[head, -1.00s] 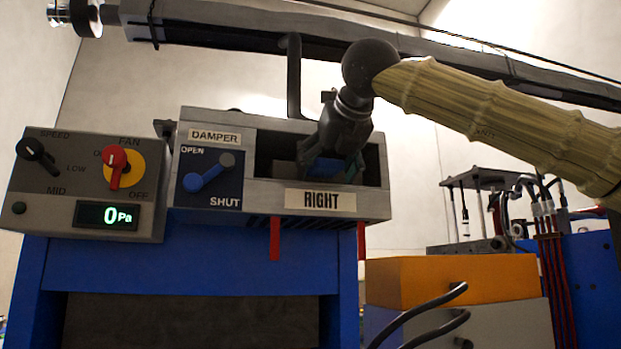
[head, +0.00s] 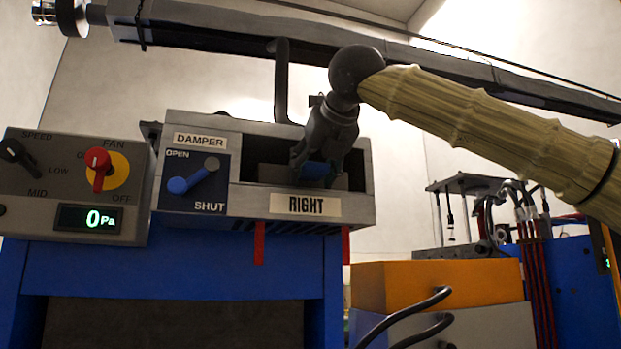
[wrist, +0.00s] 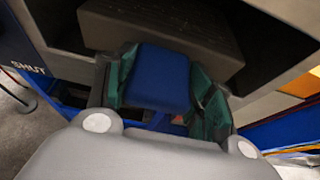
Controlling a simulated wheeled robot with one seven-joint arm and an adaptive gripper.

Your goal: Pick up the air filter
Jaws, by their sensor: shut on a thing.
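The air filter appears as a dark grey block (wrist: 160,28) with a blue piece (wrist: 160,78) in front of it in the wrist view. I cannot tell how the two are joined. My gripper (wrist: 163,90) is shut on the blue piece, with green finger pads at both sides. In the head view my gripper (head: 318,172) reaches down into the opening of the grey housing (head: 225,202) labelled RIGHT. The fingers hide most of the blue piece there, and the housing hides the block's far end.
The damper lever (head: 193,176) is at the opening's left, its blue knob at lower left. The fan control box (head: 75,190) reads 0 Pa. An orange box (head: 445,285) and black hoses (head: 405,318) are at lower right. A dark beam (head: 330,50) crosses above.

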